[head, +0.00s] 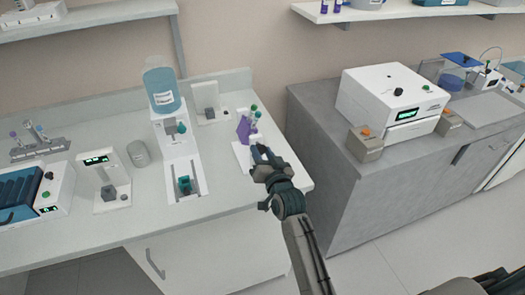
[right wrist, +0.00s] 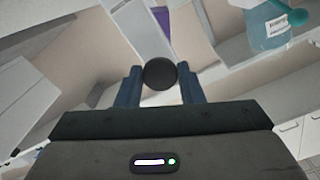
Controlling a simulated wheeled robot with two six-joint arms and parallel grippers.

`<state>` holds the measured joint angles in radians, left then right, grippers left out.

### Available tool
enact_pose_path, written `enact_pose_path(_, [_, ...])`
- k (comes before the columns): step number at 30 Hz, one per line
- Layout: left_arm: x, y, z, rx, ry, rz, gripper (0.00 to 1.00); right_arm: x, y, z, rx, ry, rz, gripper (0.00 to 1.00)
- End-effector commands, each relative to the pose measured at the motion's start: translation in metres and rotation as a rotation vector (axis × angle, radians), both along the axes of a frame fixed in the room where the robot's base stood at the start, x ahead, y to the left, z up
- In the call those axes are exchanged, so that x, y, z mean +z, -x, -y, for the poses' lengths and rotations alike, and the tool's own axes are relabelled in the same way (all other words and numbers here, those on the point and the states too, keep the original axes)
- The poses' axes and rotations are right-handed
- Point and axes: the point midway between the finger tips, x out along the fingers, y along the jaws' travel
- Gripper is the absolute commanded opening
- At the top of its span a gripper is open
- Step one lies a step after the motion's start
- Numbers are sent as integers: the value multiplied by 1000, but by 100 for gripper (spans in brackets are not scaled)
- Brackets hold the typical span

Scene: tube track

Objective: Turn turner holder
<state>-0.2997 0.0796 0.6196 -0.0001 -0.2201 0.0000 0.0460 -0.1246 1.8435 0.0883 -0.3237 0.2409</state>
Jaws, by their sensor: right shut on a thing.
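A purple holder (head: 243,130) stands on a white base (head: 243,157) near the right end of the left counter, with small green and purple tops above it. My right gripper (head: 261,155) reaches in from below, just in front of the purple holder. In the right wrist view, the two blue fingers of my right gripper (right wrist: 160,85) are shut on a dark round knob (right wrist: 159,73). A purple part (right wrist: 165,20) shows beyond the knob. In the head view the gripper hides the knob and part of the base. My left gripper is not in view.
A dispenser with a blue bottle (head: 162,92) stands left of the holder. A small white device (head: 211,112) is behind it. A grey cup (head: 138,153) and a tube rack (head: 38,148) are farther left. A gap separates this counter from the grey cabinet (head: 330,150).

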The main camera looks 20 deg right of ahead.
Motion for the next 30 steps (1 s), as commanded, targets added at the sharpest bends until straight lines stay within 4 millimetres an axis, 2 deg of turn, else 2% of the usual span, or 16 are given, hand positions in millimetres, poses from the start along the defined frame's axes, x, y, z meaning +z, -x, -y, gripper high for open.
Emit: enact_pose_path(30, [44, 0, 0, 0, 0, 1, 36, 2, 0, 0, 0, -509, -19, 11])
